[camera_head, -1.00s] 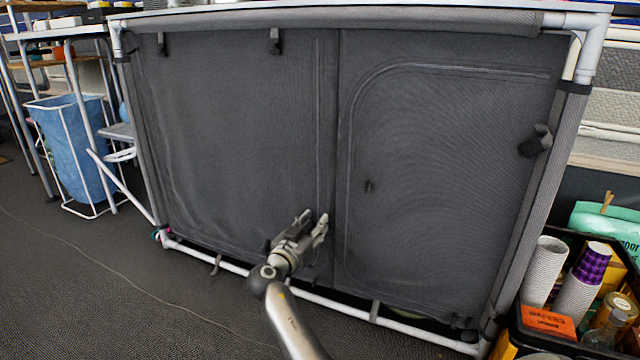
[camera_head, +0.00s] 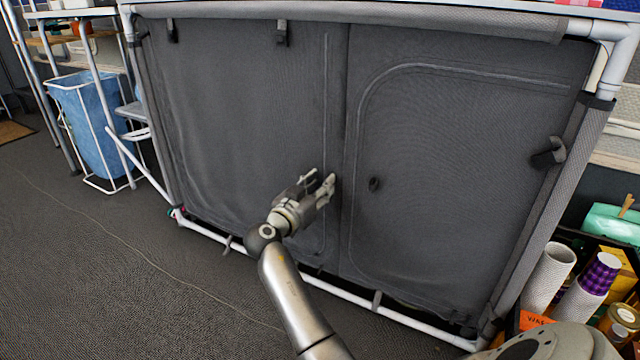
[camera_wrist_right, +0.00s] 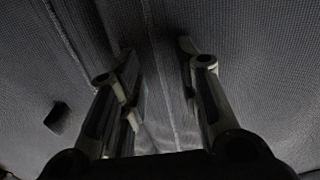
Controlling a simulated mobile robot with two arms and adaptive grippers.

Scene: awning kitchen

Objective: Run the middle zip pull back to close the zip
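The grey fabric cabinet front (camera_head: 235,110) has a vertical zip line (camera_head: 325,90) near its middle and a curved zip line (camera_head: 430,67) around the right panel. My right gripper (camera_head: 319,177) is in front of the vertical line, fingers toward the fabric. In the right wrist view the right gripper (camera_wrist_right: 155,49) has its two fingers apart, with a seam (camera_wrist_right: 152,35) running between them and no pull clearly visible there. A small dark tab (camera_head: 375,184) sits right of the gripper on the right panel; I cannot tell whether it is the middle zip pull. My left gripper is not in view.
White frame tubes (camera_head: 330,292) edge the cabinet below. A dark strap (camera_head: 548,153) hangs at the right. Cups (camera_head: 549,275) and other items stand at the lower right. A blue bin (camera_head: 85,125) stands at left. The carpet (camera_head: 90,280) at left is mostly clear.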

